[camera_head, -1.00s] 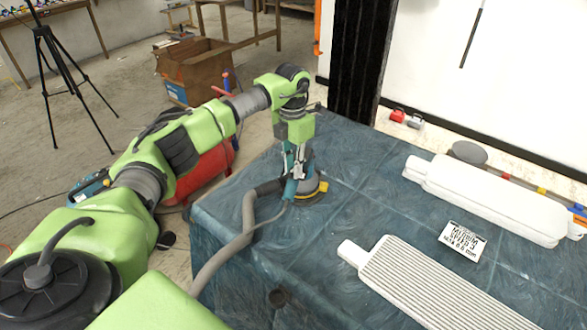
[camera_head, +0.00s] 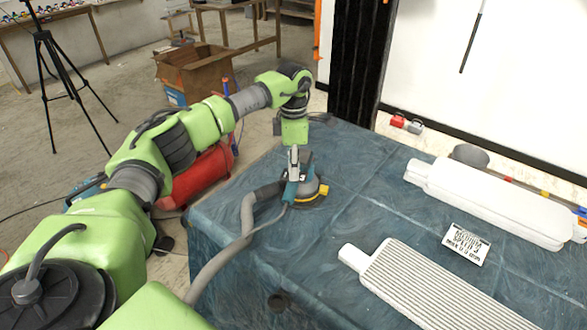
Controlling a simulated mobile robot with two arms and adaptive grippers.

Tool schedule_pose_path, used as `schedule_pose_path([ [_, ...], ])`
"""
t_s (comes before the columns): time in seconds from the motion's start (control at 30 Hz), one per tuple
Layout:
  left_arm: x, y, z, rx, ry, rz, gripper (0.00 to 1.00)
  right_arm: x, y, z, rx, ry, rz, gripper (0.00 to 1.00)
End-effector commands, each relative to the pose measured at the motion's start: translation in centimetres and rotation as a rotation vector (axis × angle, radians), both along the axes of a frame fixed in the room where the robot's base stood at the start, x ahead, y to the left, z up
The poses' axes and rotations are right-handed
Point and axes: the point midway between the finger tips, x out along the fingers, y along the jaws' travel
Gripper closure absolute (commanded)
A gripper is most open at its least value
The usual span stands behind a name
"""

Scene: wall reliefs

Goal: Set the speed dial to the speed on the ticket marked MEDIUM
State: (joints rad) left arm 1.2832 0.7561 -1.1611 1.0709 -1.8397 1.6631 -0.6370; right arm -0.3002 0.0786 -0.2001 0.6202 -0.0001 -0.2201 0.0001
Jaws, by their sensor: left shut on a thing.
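A teal and grey sander (camera_head: 305,188) with a yellow part at its base stands on the blue-covered table near its left side. My left gripper (camera_head: 294,168) points down at the top of the sander and is shut on it. The speed dial and its setting are too small or hidden to make out. A white ticket (camera_head: 466,244) lies on the table to the right of the sander. It reads MEDIUM and SPEED 3, with a smaller blurred line below. My right gripper is not in view.
A grey hose (camera_head: 247,215) runs from the sander over the table's left edge. A ribbed white panel (camera_head: 430,290) lies in front of the ticket, a smooth white panel (camera_head: 495,203) behind it.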

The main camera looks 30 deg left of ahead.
Motion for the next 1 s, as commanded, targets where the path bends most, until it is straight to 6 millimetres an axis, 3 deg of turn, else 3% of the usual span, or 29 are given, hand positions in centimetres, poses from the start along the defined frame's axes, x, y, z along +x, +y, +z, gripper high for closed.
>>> schedule_pose_path([
  [0.47,0.02,-0.02,0.04,0.0,-0.001,-0.017,1.0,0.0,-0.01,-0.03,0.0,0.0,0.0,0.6],
  [0.5,0.02,-0.02,0.04,0.0,0.0,-0.017,0.81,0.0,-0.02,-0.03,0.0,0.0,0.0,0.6],
  [0.57,0.03,-0.03,0.04,0.0,-0.001,-0.017,0.67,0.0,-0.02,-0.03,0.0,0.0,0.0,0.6],
  [1.0,0.09,-0.02,0.79,0.0,-0.002,-0.016,0.67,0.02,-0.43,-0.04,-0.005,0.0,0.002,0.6],
])
